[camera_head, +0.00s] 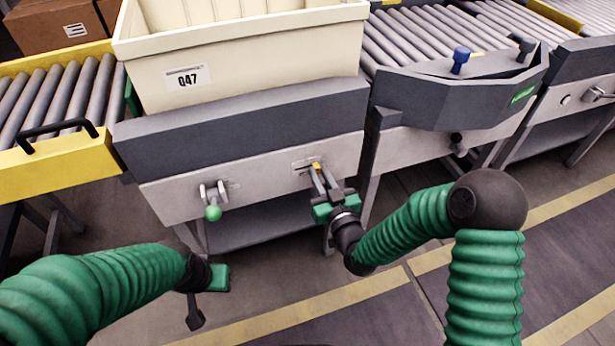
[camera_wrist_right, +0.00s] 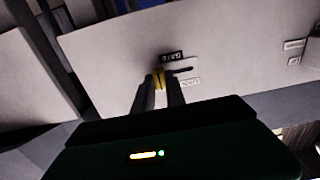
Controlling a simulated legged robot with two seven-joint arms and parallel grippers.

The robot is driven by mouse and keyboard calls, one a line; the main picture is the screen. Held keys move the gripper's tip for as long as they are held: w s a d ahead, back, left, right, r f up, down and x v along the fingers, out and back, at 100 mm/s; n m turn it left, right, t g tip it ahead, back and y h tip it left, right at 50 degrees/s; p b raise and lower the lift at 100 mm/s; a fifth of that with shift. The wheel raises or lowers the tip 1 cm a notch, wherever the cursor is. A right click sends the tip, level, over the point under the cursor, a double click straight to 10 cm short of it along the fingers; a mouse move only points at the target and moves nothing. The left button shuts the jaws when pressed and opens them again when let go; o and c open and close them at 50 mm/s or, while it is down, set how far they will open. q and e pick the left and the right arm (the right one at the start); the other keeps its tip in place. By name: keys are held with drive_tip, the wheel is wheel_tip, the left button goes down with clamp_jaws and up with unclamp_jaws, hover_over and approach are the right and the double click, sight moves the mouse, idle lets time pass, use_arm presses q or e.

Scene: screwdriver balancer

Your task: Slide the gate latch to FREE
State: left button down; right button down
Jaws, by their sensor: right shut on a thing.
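The gate latch is a small yellow tab (camera_head: 316,166) on the grey front panel below the cream tote. My right gripper (camera_head: 318,172) is shut on this tab, its two fingers pointing at the panel. The wrist view also shows the yellow tab (camera_wrist_right: 158,78) between the fingertips, at the left end of a dark slot (camera_wrist_right: 182,69). A dark GATE label (camera_wrist_right: 172,56) sits beside the slot. A pale label (camera_wrist_right: 190,82) lies on the slot's other side, too small to read. My left gripper (camera_head: 205,295) hangs low at the left, away from the panel; its finger opening is unclear.
A lever with a green ball knob (camera_head: 213,212) sits on the same panel, left of the latch. The cream tote (camera_head: 240,60) marked Q47 stands above. Roller conveyors (camera_head: 430,40) and a yellow-framed one (camera_head: 60,160) flank it. The floor in front is clear.

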drive_tip(key=shift+w+d, duration=0.1)
drive_tip(key=shift+d, duration=0.1)
drive_tip(key=c, duration=1.7)
unclamp_jaws()
drive_tip(key=o, duration=0.3)
drive_tip(key=shift+o, duration=0.2)
drive_tip(key=shift+s+d, duration=0.1)
drive_tip(key=shift+s, duration=0.35)
drive_tip(key=p+v, duration=0.8)
drive_tip(key=v, duration=0.8)
